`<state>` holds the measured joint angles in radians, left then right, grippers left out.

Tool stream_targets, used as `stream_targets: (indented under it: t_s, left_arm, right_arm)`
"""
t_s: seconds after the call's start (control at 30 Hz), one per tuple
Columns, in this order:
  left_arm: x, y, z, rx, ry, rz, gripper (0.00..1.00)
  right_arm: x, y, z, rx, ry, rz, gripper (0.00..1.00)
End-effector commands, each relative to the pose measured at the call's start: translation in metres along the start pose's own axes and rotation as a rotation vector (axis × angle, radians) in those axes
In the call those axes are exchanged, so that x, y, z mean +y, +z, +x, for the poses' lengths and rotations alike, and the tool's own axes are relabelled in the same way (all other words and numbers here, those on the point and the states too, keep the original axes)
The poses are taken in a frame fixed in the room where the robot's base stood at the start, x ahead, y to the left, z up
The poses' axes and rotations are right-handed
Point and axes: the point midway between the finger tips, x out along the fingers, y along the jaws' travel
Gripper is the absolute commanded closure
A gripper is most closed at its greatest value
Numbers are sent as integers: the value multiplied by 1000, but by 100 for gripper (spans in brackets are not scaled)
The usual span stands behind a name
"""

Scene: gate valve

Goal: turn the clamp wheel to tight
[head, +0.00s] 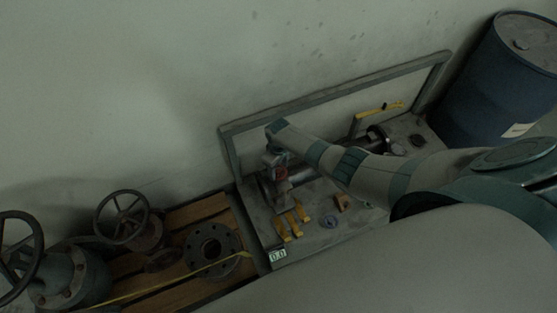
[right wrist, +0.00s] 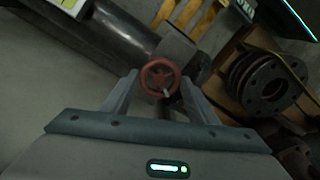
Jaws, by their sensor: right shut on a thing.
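In the head view my right gripper (head: 277,160) is at the left end of the bench, partly hiding the wheel and clamp. My left gripper is not in view.
A grey bench (head: 355,228) carries a pipe (head: 350,143), yellow brackets (head: 282,228) and a yellow-handled lever (head: 380,108). A frame rail (head: 330,92) runs behind it. A wooden pallet (head: 200,210) with valves and flanges (head: 212,249) lies left; a blue drum (head: 490,85) stands right.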

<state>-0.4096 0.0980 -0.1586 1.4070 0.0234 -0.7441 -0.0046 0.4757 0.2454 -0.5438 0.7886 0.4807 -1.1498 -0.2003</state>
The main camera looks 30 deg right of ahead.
Motion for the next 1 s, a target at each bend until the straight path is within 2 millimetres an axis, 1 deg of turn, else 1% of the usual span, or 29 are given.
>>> stream_targets:
  t_s: [0.37, 0.4, 0.43, 0.47, 0.8, 1.0]
  left_arm:
    - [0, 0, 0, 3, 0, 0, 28]
    - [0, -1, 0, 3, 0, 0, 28]
    - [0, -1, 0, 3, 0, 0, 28]
    - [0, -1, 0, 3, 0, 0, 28]
    - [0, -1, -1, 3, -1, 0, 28]
    - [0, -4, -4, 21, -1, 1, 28]
  right_arm:
    - [0, 0, 0, 1, 0, 4, 69]
    - [0, 0, 0, 1, 0, 4, 37]
    - [0, 0, 0, 1, 0, 4, 30]
    - [0, 0, 0, 1, 0, 4, 28]
    - [0, 0, -1, 1, 0, 3, 28]
    - [0, 0, -12, 1, 0, 4, 28]
